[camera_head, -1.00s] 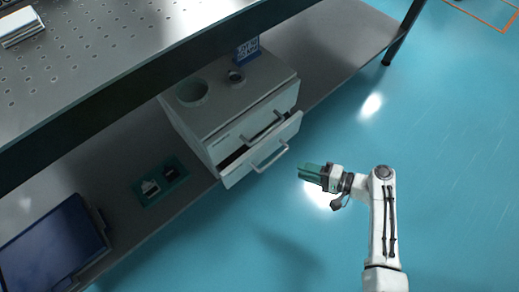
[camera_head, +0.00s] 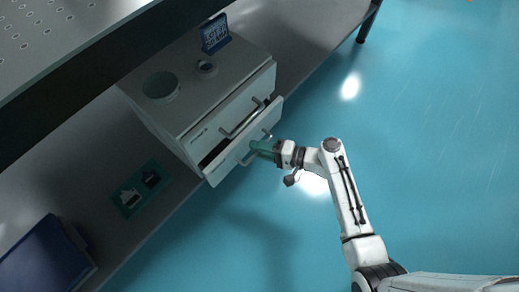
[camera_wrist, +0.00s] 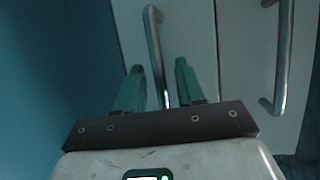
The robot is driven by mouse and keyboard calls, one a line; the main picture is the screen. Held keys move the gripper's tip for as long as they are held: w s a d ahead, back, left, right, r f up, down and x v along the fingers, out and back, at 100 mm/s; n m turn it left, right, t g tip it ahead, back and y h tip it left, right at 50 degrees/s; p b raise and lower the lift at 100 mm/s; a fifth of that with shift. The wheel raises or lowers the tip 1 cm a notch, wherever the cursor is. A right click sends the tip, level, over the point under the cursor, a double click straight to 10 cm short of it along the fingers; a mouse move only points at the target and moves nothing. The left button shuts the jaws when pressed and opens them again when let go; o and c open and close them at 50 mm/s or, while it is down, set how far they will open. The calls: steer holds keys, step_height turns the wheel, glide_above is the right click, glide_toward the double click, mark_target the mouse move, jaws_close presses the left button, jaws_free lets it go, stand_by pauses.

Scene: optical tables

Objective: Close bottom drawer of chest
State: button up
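The white chest (camera_head: 212,92) stands on the lower shelf under the optical table. Its bottom drawer (camera_head: 220,172) is pulled out partway, with a dark gap behind its front panel. The drawer above it looks shut. My gripper (camera_head: 259,148) is at the bottom drawer's front, by its handle. In the wrist view my gripper (camera_wrist: 159,68) is open, with one green finger on each side of the metal handle (camera_wrist: 154,40) of the bottom drawer (camera_wrist: 188,28). The fingers look apart from the bar; exact contact is not clear. The upper drawer's handle (camera_wrist: 284,60) is to the right.
A green tray (camera_head: 128,207) and a dark blue screen (camera_head: 42,262) lie on the shelf (camera_head: 80,165). The blue floor (camera_head: 430,130) is clear.

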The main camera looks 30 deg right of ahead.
steer(key=shift+a, duration=0.1)
steer(key=shift+c, duration=0.4)
jaws_close()
steer(key=shift+w, duration=0.1)
